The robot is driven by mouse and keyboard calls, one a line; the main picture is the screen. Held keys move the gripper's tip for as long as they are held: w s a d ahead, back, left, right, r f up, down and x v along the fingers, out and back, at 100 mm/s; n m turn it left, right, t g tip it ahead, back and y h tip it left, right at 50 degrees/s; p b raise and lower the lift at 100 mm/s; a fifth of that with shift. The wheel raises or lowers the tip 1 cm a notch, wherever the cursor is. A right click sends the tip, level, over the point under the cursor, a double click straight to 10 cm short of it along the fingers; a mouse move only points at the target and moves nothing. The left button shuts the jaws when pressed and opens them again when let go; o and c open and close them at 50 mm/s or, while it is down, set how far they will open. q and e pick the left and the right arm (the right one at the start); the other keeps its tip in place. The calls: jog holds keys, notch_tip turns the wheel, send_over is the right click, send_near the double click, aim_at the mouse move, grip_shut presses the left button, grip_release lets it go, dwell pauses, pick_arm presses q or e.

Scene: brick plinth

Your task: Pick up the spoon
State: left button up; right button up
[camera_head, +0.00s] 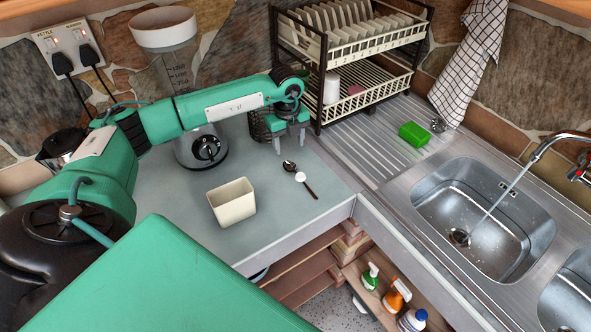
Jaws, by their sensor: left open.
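A dark spoon (310,190) lies on the grey counter, its bowl toward the back and its handle slanting down to the right. A small white round thing sits at the middle of the spoon; I cannot tell whether it rests on it or beside it. My left gripper (290,146) points down just behind the spoon's bowl, apart from it. Its two fingers are open with nothing between them. My right gripper is not in view.
A cream square container (232,203) stands left of the spoon. A blender (201,147) is behind it. A two-tier dish rack (345,70) stands behind right, near a green sponge (414,134) and the sink (485,215). The counter's front edge is close to the spoon.

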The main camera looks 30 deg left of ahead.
aim_at(290, 168)
pick_arm(q)
notch_tip(290, 168, down, 3)
jog(key=shift+w+f+p, duration=0.1)
jog(key=shift+p, duration=0.2)
jog(key=shift+f+p, duration=0.45)
notch_tip(290, 168, down, 4)
jog(key=shift+f+p, duration=0.25)
jog(key=shift+p, duration=0.75)
jog(key=c, duration=1)
